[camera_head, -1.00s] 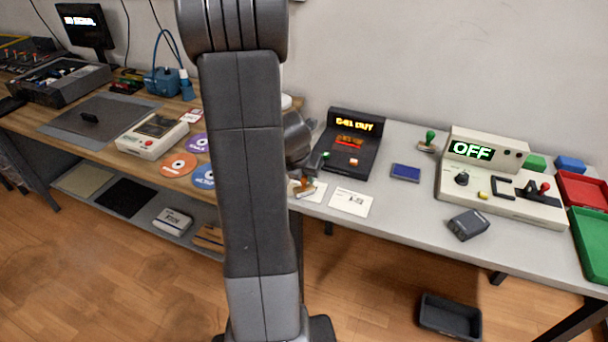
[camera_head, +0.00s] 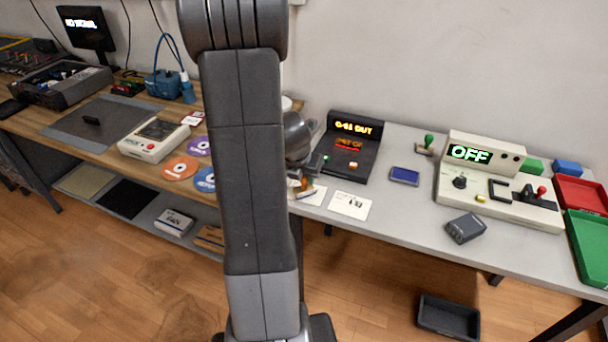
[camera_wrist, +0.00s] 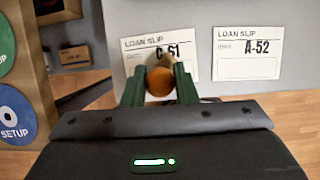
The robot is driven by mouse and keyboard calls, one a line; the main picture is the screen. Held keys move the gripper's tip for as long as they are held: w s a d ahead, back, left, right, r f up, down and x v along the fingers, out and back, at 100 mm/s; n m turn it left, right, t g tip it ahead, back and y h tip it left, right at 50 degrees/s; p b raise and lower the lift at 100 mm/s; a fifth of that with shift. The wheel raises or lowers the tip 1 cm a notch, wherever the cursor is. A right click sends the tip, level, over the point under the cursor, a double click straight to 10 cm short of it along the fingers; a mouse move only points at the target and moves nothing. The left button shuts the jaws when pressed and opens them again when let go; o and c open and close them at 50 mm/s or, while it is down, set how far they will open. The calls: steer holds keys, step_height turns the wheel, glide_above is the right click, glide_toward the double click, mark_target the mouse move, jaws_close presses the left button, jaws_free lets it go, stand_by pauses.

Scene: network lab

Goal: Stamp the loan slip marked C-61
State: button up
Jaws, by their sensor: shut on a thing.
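My gripper (camera_wrist: 160,85) is shut on a stamp with a round orange-brown wooden handle (camera_wrist: 159,83). The stamp is over the lower middle of the loan slip marked C-61 (camera_wrist: 138,57) and hides part of it. I cannot tell whether its face touches the paper. In the head view my arm partly hides my gripper (camera_head: 304,184) and the C-61 slip (camera_head: 316,196). The slip marked A-52 (camera_wrist: 248,65) lies to the right, clear of the gripper; it also shows in the head view (camera_head: 349,205). A blue ink pad (camera_head: 404,175) lies farther right on the grey table.
A green-handled stamp (camera_head: 427,143) stands behind the ink pad. A black console (camera_head: 360,150) stands behind the slips. A beige device reading OFF (camera_head: 500,185), a dark box (camera_head: 465,228) and red (camera_head: 582,190) and green (camera_head: 590,245) trays are to the right. Discs (camera_head: 180,168) lie left.

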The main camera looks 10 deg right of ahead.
steer(key=shift+r+p, duration=2.65)
steer(key=shift+r, duration=0.1)
steer(key=shift+f, duration=0.1)
